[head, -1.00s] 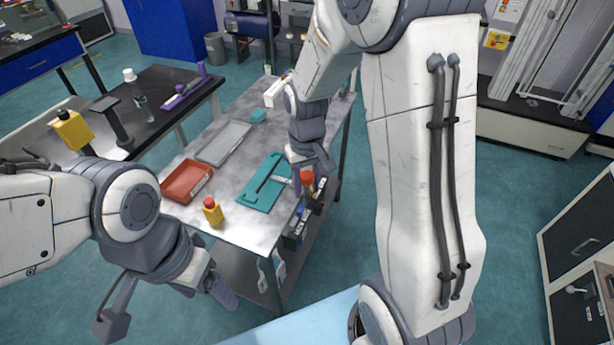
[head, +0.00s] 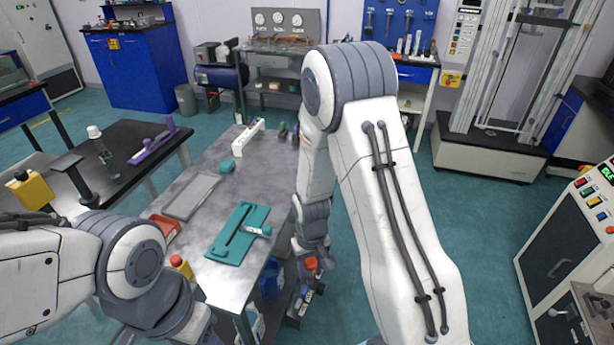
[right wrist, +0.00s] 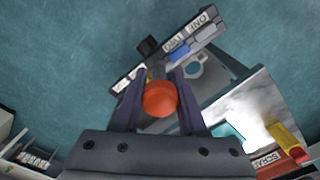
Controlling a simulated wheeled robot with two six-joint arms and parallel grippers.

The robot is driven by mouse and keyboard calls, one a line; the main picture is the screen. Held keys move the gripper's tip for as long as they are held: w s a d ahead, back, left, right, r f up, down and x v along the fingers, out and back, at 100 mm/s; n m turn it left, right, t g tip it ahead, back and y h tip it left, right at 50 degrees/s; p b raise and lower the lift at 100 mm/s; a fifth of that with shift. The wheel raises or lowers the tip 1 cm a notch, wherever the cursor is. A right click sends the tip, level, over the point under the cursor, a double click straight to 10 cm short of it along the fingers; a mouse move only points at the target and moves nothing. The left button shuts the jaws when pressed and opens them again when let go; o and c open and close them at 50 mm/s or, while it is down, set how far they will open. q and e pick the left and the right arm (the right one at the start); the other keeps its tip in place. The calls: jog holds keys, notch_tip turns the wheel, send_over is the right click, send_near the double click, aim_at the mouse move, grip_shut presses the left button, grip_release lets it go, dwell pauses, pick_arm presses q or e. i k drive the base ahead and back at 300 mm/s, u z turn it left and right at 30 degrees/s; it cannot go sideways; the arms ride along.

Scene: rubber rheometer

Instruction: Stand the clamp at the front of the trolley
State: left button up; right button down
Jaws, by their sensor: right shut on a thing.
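My right gripper (head: 311,262) is shut on the orange-red knob (right wrist: 160,98) of a dark piece, which I take to be the clamp (head: 300,300). A bar with white labels and a blue block (right wrist: 180,54) shows below the knob and seems to belong to it; the fingers hide part of the join. The held piece hangs tilted beyond the trolley's right edge, over the floor. The grey metal trolley (head: 231,280) stands left of it. My left arm enters at the left, but its fingertips are out of the picture.
On the trolley are a teal fixture (head: 232,250), a grey tray (head: 190,196), an orange-red tray (head: 167,228) and a yellow, red-topped item (head: 180,265). Bare trolley top lies around the teal fixture. A black bench (head: 130,185) is at left. A control cabinet (head: 560,240) is at right.

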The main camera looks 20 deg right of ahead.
aim_at(279, 171)
jog(key=z, duration=1.95)
jog(key=i, duration=2.1)
jog(key=u, duration=3)
